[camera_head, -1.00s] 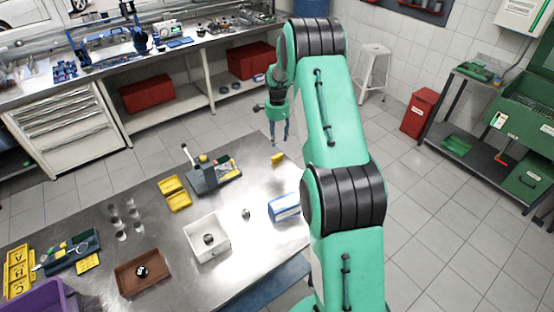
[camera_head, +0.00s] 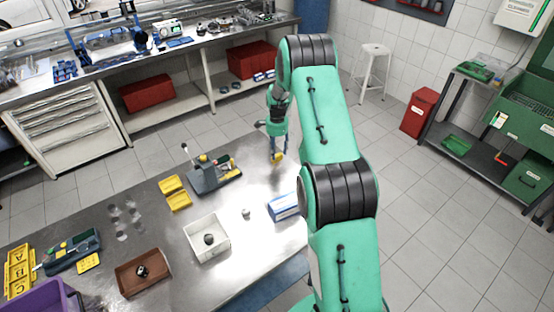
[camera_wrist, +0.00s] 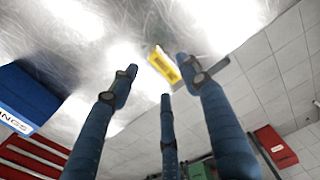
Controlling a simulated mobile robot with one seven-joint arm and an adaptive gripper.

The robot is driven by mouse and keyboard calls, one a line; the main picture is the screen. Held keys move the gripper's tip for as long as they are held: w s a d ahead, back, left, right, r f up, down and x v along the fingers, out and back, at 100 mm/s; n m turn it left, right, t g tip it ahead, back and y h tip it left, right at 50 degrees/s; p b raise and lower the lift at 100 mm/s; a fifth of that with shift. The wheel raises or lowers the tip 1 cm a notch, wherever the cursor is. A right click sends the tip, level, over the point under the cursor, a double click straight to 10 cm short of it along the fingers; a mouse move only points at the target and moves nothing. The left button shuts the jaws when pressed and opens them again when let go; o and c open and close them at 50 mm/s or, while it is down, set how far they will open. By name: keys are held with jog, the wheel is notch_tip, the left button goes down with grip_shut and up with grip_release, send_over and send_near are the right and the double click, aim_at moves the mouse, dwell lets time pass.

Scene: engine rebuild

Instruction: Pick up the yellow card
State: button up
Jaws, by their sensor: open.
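A small yellow card (camera_head: 277,157) lies at the far right edge of the steel worktable. It also shows in the wrist view (camera_wrist: 163,65), with dark print on it, on the shiny table top. My gripper (camera_head: 275,154) is open above the card, its fingers overlapping it in the head view. In the wrist view the three blue fingers (camera_wrist: 160,77) are spread and empty, with the card just beyond their tips. I cannot tell whether a finger touches it. Another flat yellow piece (camera_head: 88,263) lies near the table's left end.
On the steel worktable (camera_head: 150,210) stand a blue-and-white box (camera_head: 284,206), a white bin (camera_head: 207,240), a grey fixture (camera_head: 213,174), yellow trays (camera_head: 175,193) and a brown tray (camera_head: 143,271). The table edge is close to the card, with tiled floor beyond.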

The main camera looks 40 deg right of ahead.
aim_at(277, 156)
jog(key=shift+f, duration=2.6)
jog(key=c, duration=1.1)
